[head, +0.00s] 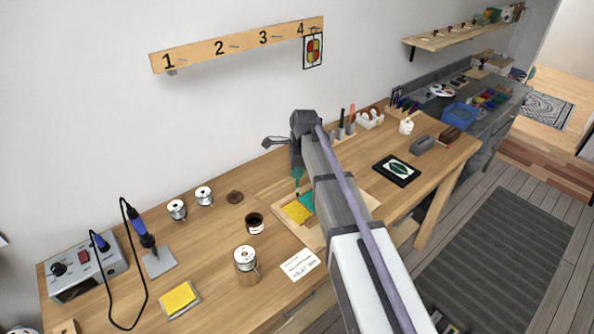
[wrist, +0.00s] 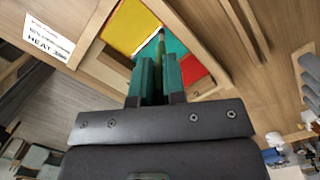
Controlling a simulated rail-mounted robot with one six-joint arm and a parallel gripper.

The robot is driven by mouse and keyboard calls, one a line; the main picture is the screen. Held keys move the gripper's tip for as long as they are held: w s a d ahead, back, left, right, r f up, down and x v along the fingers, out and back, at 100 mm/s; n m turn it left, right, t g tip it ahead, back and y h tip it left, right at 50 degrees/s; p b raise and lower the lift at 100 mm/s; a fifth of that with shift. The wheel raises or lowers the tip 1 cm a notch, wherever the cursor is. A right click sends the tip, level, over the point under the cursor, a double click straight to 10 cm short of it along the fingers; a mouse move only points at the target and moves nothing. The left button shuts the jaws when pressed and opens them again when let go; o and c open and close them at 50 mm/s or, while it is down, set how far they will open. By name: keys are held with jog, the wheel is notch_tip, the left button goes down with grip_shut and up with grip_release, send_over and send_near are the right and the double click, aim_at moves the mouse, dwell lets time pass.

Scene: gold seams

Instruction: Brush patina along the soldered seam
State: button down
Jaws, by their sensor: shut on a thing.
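The stained-glass panel lies in a wooden frame (head: 312,240) on the bench. Its yellow (head: 297,212) and teal (head: 307,202) pieces show in the head view, partly behind my arm. The wrist view shows yellow (wrist: 130,25), teal (wrist: 172,45) and red (wrist: 192,68) pieces. My gripper (wrist: 158,62) has green fingers and is shut on a thin brush (wrist: 161,36), pointing down at the panel between yellow and teal. Whether its tip touches the seam cannot be told. An open dark jar (head: 254,222) stands left of the frame.
A white card (head: 300,263) lies in front of the frame. A dark framed picture (head: 397,170) lies to the right.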

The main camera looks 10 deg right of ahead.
notch_tip(320, 180, up, 5)
jog(key=p, duration=0.3)
jog(key=shift+f+p, duration=0.2)
jog(key=shift+p, duration=0.2)
jog(key=shift+f, duration=0.15)
jog(key=shift+f+b, duration=0.85)
jog(key=shift+b, duration=0.15)
jog(key=shift+s, duration=0.15)
